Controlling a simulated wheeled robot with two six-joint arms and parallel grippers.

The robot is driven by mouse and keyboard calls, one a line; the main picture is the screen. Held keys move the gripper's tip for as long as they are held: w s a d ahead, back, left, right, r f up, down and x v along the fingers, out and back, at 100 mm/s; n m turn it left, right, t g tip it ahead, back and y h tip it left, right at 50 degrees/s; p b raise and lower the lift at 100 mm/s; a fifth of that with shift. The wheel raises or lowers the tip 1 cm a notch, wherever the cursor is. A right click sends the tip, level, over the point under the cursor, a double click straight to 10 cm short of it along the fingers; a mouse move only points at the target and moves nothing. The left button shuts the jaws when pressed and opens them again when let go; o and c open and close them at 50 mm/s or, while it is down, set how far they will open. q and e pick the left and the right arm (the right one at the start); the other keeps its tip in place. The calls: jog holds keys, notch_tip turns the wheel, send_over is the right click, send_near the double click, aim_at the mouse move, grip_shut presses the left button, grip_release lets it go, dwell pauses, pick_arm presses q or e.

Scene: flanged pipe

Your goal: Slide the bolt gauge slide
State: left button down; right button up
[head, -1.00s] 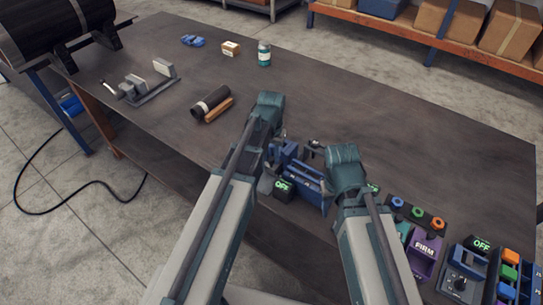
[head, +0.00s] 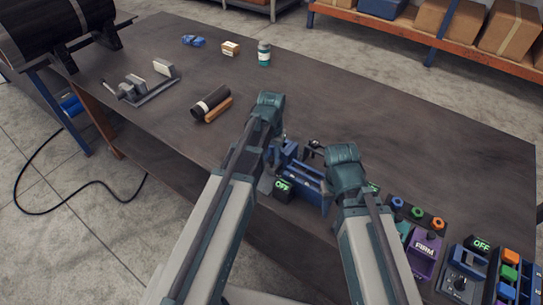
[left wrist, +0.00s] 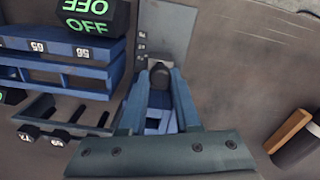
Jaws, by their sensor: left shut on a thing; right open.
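The bolt gauge shows in the left wrist view as a grey plate (left wrist: 165,28) with small scale marks along its left edge. A dark rounded knob (left wrist: 160,74), apparently that of its slide, sits at the plate's near end. My left gripper (left wrist: 160,84) is shut on this knob, one blue finger on each side. In the head view my left gripper (head: 274,152) reaches down beside the blue rack, its tips mostly hidden. My right gripper (head: 332,196) is open at the rack's right side, largely hidden by its own wrist.
The blue rack (left wrist: 75,72) with numbered slots stands close to my left fingers, with green-lettered OFF blocks (head: 283,186) beside it. A purple FIRM unit (head: 426,256) and coloured parts lie to the right. A dark cylinder (head: 210,102) lies farther back. The table's back right is clear.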

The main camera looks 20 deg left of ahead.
pick_arm(q)
jog(key=s, duration=0.2)
jog(key=s+a, duration=0.2)
jog(key=s, duration=0.1)
jog(key=shift+s, duration=0.3)
jog(key=shift+w, duration=0.1)
jog(key=c, duration=0.6)
grip_release()
jog(key=shift+r, duration=0.15)
